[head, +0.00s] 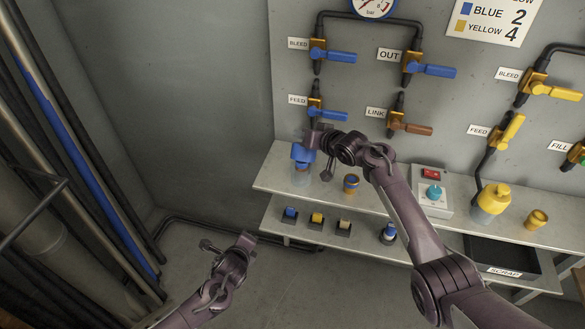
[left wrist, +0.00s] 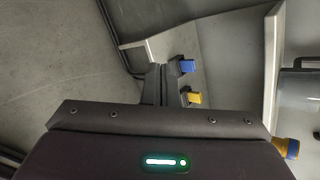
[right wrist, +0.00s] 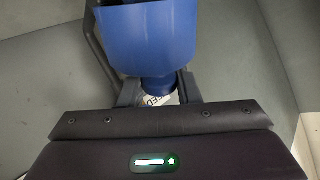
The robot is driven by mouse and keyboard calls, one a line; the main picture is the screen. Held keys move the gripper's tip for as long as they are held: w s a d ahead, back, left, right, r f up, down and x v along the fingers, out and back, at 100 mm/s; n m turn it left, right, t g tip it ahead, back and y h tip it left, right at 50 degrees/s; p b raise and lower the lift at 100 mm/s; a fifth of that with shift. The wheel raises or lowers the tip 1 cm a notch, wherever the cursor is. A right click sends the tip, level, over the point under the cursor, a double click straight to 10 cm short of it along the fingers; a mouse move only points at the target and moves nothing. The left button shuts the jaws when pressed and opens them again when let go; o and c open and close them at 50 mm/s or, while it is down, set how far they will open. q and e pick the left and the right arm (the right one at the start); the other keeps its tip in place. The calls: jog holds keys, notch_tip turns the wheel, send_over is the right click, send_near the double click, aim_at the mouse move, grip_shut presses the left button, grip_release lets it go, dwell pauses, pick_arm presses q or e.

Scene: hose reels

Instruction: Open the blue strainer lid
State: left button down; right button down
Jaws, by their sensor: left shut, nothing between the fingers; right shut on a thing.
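The blue strainer lid (head: 302,153) is at the left end of the upper shelf, above its clear bowl (head: 300,178). A gold and blue part shows inside or just under it; I cannot tell whether the lid still touches the bowl. My right gripper (head: 312,137) is shut on the lid from above. In the right wrist view the lid (right wrist: 150,40) fills the top, its narrow neck between the fingers (right wrist: 160,92). My left gripper (head: 248,240) is shut and empty, low and left of the shelves; its fingers also show in the left wrist view (left wrist: 152,84).
Coloured blocks (head: 317,219) and a blue-topped item (head: 388,233) sit below, by a scrap bin (head: 512,260). Blue valve handles (head: 330,114) jut out above the lid.

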pick_arm(q)
jog(key=d+r+m+t+h, duration=0.1)
jog(key=d+r+m+h, duration=0.1)
jog(key=d+r+m, duration=0.45)
jog(key=d+r+m+t+h, duration=0.15)
jog(key=d+r+m, duration=0.25)
jog(key=r+m, duration=0.6)
jog(key=shift+n, duration=0.95)
jog(key=x, duration=0.3)
jog(key=r+x, duration=0.1)
jog(key=x, duration=0.2)
jog(key=r+x, duration=0.1)
jog(key=x, duration=0.2)
jog(key=shift+w+d, duration=0.15)
jog(key=shift+w, duration=0.3)
jog(key=w+r, duration=0.2)
jog(key=shift+d+r, duration=0.25)
jog(key=shift+d, duration=0.05)
jog(key=shift+w+r, duration=0.2)
jog(key=shift+r, duration=0.1)
jog(key=shift+r, duration=0.1)
